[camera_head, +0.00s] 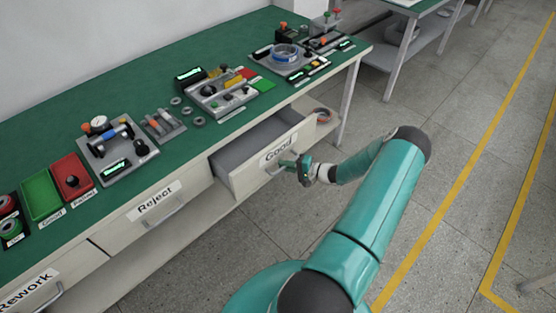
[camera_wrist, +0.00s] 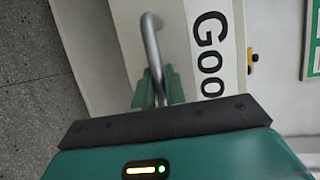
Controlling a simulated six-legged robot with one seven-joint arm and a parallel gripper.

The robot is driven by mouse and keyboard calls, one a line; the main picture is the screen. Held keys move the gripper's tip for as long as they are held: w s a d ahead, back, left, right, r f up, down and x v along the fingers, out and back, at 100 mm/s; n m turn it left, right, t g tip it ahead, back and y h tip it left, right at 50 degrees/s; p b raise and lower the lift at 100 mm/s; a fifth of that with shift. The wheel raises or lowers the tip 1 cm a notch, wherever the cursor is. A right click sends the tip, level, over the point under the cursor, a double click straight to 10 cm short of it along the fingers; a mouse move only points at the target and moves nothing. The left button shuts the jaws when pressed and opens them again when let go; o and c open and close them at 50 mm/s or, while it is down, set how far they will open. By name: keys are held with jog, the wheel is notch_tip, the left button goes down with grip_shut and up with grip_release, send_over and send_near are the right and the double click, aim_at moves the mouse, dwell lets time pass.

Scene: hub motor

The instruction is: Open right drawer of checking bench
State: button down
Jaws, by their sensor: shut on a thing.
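The right drawer (camera_head: 262,160), labelled "Good", stands pulled out from the green-topped checking bench (camera_head: 150,90), and its grey inside shows. Its metal bar handle is on the front face. My gripper (camera_head: 292,163) is at this handle in the head view, shut on it. In the wrist view, the handle (camera_wrist: 152,45) runs down between the green fingers of my gripper (camera_wrist: 155,90), beside the "Good" label (camera_wrist: 209,50). The fingertips are partly hidden behind the dark edge of the gripper body.
The "Reject" drawer (camera_head: 150,212) and the "Rework" drawer (camera_head: 50,290) are closed to the left. Test fixtures and small parts lie on the bench top. A lower shelf (camera_head: 190,235) runs beneath. Open tiled floor (camera_head: 440,230) with yellow lines lies to the right.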

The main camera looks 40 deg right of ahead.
jog(key=s, duration=1.4)
jog(key=shift+s+d, duration=0.2)
jog(key=shift+s, duration=0.05)
jog(key=c, duration=1.5)
grip_release()
jog(key=shift+o, duration=0.2)
jog(key=shift+s, duration=0.1)
jog(key=v, duration=1.3)
jog(key=shift+s+d, duration=0.2)
jog(key=shift+r, duration=0.1)
